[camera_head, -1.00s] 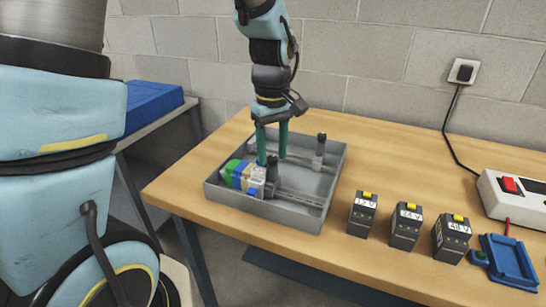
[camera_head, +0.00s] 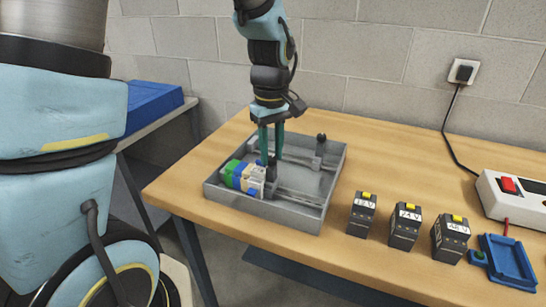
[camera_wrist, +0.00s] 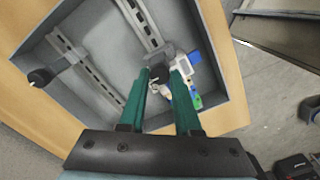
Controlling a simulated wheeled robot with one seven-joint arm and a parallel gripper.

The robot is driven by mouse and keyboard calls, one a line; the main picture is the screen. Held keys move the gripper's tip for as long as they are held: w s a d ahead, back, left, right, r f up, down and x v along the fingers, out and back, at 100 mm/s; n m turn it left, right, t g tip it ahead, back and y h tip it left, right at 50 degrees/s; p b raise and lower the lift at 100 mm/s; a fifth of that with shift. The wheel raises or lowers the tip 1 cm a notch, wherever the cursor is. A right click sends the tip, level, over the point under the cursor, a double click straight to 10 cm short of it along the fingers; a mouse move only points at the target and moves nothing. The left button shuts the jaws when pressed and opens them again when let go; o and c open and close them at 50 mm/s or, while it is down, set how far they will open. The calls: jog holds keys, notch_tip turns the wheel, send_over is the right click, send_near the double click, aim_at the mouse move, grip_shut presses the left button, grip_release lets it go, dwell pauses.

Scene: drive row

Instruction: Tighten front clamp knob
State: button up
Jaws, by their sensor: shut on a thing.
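The grey tray (camera_head: 322,200) on the wooden table holds two rails. On the front rail, a row of green, blue and white modules (camera_head: 243,178) sits against a dark clamp (camera_head: 271,188). My gripper (camera_head: 272,165) points down into the tray, its green fingers shut on the front clamp's black knob (camera_wrist: 159,73). In the head view the fingers mostly hide this knob. In the wrist view the fingertips stand on either side of it, with the modules (camera_wrist: 188,72) beside them. The rear clamp's black knob (camera_head: 321,138) stands on the other rail, apart from my gripper.
Three dark battery-like blocks with yellow tops (camera_head: 406,226) stand right of the tray. Beyond them are a blue cradle (camera_head: 508,262) and a white box with a red switch (camera_head: 510,190). A blue case (camera_head: 150,105) lies on another table at left.

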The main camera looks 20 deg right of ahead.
jog(key=shift+w+a, duration=0.1)
jog(key=shift+a, duration=0.1)
jog(key=m+p, duration=0.1)
jog(key=m, duration=0.3)
jog(key=shift+r, duration=0.1)
grip_shut()
grip_release()
jog(key=m+p, duration=0.1)
jog(key=m, duration=0.2)
jog(key=shift+a, duration=0.1)
jog(key=m+p, duration=0.3)
jog(key=m, duration=0.4)
jog(key=shift+r+p, duration=0.1)
jog(key=shift+p, duration=0.25)
jog(key=o, duration=0.5)
jog(key=shift+m, duration=0.5)
jog(key=shift+o, duration=0.8)
jog(key=shift+w+f, duration=0.1)
jog(key=shift+f, duration=0.15)
jog(key=o, duration=0.9)
jog(key=shift+r, duration=0.1)
